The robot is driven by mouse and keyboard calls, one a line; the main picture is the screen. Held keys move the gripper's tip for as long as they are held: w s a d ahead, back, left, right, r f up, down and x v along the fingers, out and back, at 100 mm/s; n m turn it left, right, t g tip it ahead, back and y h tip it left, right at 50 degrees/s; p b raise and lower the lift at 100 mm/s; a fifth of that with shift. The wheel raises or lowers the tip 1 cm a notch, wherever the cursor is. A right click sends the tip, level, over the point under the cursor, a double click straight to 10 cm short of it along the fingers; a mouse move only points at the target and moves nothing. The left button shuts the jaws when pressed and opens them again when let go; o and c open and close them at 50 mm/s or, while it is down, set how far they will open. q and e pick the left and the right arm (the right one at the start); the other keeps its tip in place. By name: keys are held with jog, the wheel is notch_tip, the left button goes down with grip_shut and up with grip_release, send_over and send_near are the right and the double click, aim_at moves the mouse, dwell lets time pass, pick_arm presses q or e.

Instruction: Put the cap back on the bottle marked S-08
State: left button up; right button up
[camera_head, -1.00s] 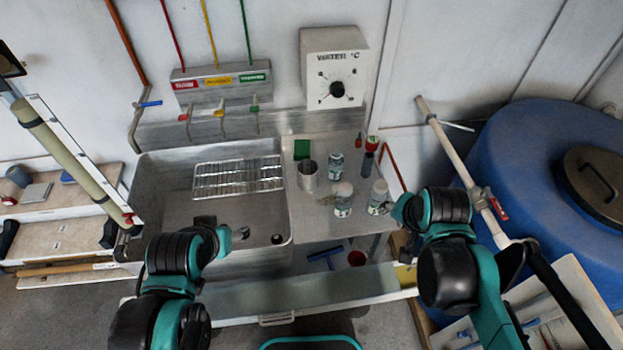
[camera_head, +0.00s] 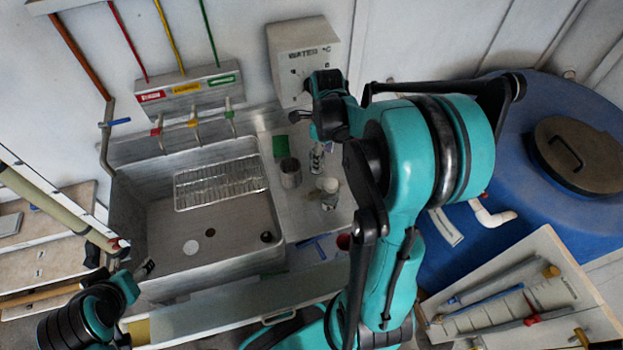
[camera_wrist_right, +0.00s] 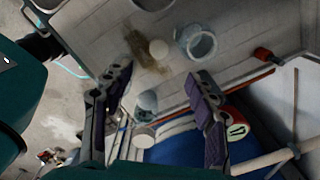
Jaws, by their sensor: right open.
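I cannot pick out a loose cap surely.
The sink (camera_head: 160,272) holds a wire rack (camera_head: 221,183) and a white disc (camera_head: 190,247). A water control box (camera_head: 300,55) is behind. My right arm hides the worktop's right side.

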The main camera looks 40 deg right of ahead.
jog(key=shift+d+f+m, duration=0.15)
jog(key=shift+d+m, duration=0.1)
jog(key=shift+m, duration=0.05)
jog(key=b, duration=0.2)
send_over(322, 182)
jog(key=f, duration=0.6)
jog(key=shift+d+f, duration=0.2)
jog(key=shift+f, duration=0.2)
notch_tip(322, 182, down, 5)
jog(key=shift+a+f+b, duration=0.1)
jog(key=shift+a+b, duration=0.05)
jog(key=shift+b, duration=1.05)
jog(key=shift+c, duration=0.2)
